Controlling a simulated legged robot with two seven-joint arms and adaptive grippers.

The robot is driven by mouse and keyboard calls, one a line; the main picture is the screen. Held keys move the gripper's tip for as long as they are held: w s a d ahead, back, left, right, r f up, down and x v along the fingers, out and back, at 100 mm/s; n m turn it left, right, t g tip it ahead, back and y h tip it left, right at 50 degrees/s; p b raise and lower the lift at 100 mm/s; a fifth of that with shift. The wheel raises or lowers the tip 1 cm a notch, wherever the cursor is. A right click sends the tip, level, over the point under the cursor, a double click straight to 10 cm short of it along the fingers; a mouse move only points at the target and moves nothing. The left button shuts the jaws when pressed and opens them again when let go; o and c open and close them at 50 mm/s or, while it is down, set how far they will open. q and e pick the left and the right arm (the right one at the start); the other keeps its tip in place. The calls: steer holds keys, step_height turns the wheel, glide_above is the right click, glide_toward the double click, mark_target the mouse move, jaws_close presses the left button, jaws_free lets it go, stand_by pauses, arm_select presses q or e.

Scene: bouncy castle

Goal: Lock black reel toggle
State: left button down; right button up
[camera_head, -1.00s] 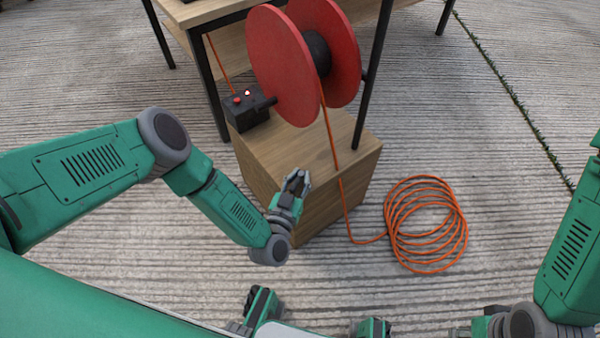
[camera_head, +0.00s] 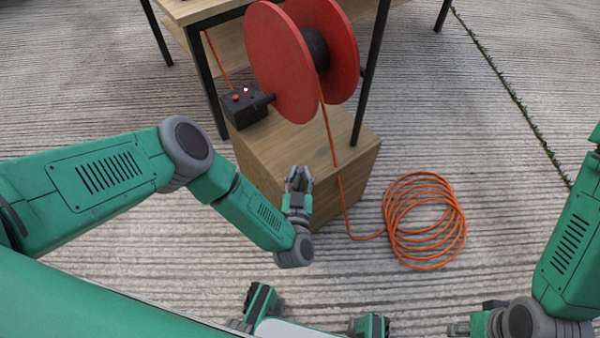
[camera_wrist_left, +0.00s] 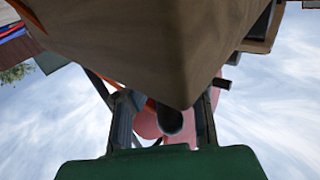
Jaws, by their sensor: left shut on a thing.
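The red reel (camera_head: 300,60) with its black hub (camera_head: 315,48) hangs in the metal-legged stand. A black box (camera_head: 240,107) with a red button and a small light sits left of it, with a short black rod (camera_head: 264,101) reaching towards the reel. My left gripper (camera_head: 298,174) is in front of the wooden box, well short of the reel and black box. In the left wrist view it is shut on a dark round-ended piece (camera_wrist_left: 171,122), which I cannot identify. The pink-red reel shows behind. My right gripper (camera_head: 458,329) is at the bottom right, its jaws unclear.
A wooden box (camera_head: 345,150) stands under the reel; its corner fills the top of the left wrist view (camera_wrist_left: 150,40). An orange cable runs from the reel to a coil (camera_head: 425,225) on the ground. Black stand legs (camera_head: 372,75) flank the reel. Concrete to the left is clear.

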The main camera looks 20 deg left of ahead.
arm_select(q)
steer(key=shift+s+d+f, duration=0.1)
steer(key=shift+s+f, duration=0.2)
steer(key=shift+s, duration=0.05)
steer(key=c, duration=1.7)
jaws_free()
steer(key=shift+o, duration=0.6)
steer(key=shift+w+r, duration=0.15)
steer(key=v, duration=0.7)
steer(key=shift+s, duration=0.3)
